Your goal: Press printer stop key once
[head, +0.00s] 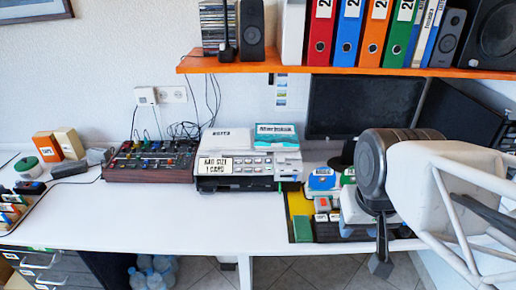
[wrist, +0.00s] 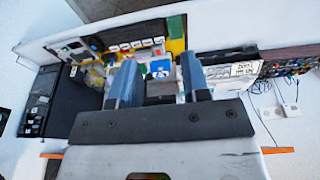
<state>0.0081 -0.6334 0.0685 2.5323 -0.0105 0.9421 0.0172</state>
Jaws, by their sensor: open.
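The white printer (head: 208,143) stands on the desk, left of centre in the head view, with a lettered label on its front and a teal-and-white card on top. It also shows in the wrist view (wrist: 220,72), at the right, turned over. Its keys are too small for me to tell which one is the stop key. My gripper (head: 381,264) hangs at the right in the head view, near the desk's front edge, well apart from the printer. In the wrist view its two blue-grey fingers (wrist: 159,76) are spread with nothing held between them.
A yellow-and-dark tray of small items (head: 300,202) lies right of the printer. A control box with knobs (head: 150,162) stands left of it. An orange shelf (head: 280,66) with binders overhangs the back. The desk front (head: 200,222) before the printer is clear.

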